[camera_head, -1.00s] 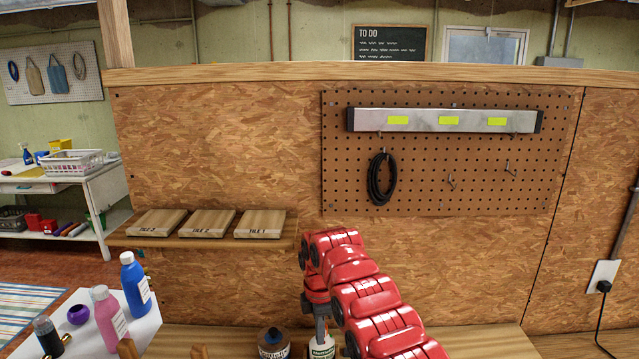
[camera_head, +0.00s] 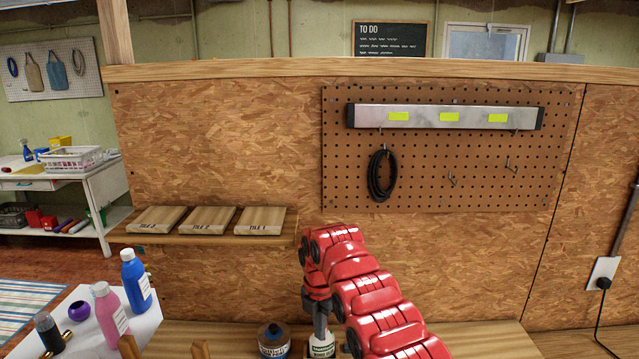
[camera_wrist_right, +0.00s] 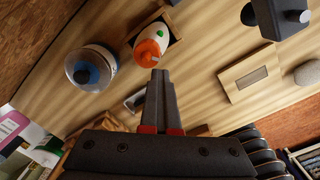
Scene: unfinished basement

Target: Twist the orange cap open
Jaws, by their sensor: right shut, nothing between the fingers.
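The orange cap (camera_wrist_right: 147,52) shows in the right wrist view on a white bottle (camera_wrist_right: 157,33) with a green spot. The bottle stands at a wooden holder on the bench. My right gripper (camera_wrist_right: 160,73) is shut and empty, its fingertips close beside the cap in that view; whether they touch it I cannot tell. In the head view my right gripper (camera_head: 320,328) points down over the white bottle (camera_head: 321,348) with a green label, and the cap is hidden behind it. My left gripper is not in view.
A round jar with a dark blue top (camera_head: 273,341) stands just left of the bottle. A wooden block with a slot (camera_wrist_right: 249,76) and a grey device (camera_wrist_right: 279,17) lie to the right in the wrist view. A shelf with wooden tiles (camera_head: 208,220) is at left.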

